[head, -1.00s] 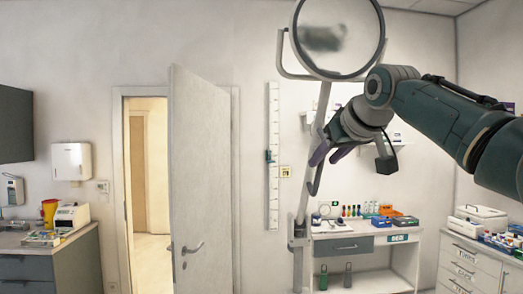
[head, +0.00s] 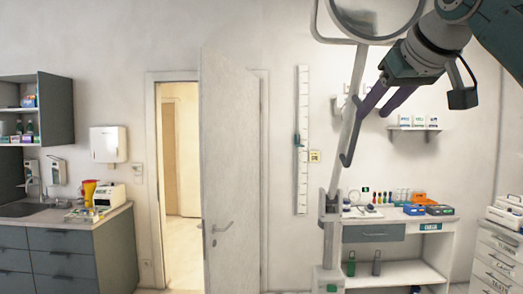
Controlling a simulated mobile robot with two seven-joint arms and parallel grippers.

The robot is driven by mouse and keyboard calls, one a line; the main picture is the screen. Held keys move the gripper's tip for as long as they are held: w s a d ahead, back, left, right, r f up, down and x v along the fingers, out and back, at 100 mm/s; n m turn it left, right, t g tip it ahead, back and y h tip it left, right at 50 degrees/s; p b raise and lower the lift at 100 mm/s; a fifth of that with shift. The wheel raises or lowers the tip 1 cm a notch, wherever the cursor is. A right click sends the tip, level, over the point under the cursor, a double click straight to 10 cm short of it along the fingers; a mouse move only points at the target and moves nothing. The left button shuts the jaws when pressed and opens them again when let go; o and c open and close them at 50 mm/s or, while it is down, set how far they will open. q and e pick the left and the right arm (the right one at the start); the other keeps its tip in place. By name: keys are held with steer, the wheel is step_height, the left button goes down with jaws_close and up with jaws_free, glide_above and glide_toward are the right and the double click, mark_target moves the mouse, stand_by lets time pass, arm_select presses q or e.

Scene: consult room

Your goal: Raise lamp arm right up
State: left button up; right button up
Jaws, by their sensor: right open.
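The lamp has a round head (head: 375,14) at the top edge of the head view, partly cut off. Its pale lamp arm (head: 344,131) slopes down and left from the head to an upright post (head: 328,240). My left gripper is not in view.
A desk (head: 395,223) with bottles and boxes stands behind the post. A wall shelf (head: 414,128) is behind my right gripper. An open door (head: 229,170) stands left of the lamp, and a sink counter (head: 70,226) is at the far left. White drawers (head: 497,255) are at the right.

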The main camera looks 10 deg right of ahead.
steer(key=s+a+f+n+g+p, duration=0.1)
steer(key=s+a+f+p, duration=0.1)
steer(key=s+a+f, duration=0.3)
steer(key=s+f+g+p, duration=0.1)
steer(key=s+f+g, duration=0.15)
steer(key=f, duration=0.45)
steer(key=s+a+f+n+g+p, duration=0.1)
steer(key=s+a+f+p, duration=0.1)
steer(key=s+a+f, duration=0.3)
steer(key=s+a+f+g+p, duration=0.1)
steer(key=s+f+g+p, duration=0.1)
steer(key=s, duration=1)
steer(key=s+a+f+g+y+p, duration=0.1)
steer(key=s+f, duration=0.3)
steer(key=s, duration=0.8)
steer(key=shift+a+f+g+y+p, duration=0.3)
steer(key=shift+a+f+g+p, duration=0.15)
steer(key=shift+a+p, duration=0.3)
steer(key=shift+d, duration=0.1)
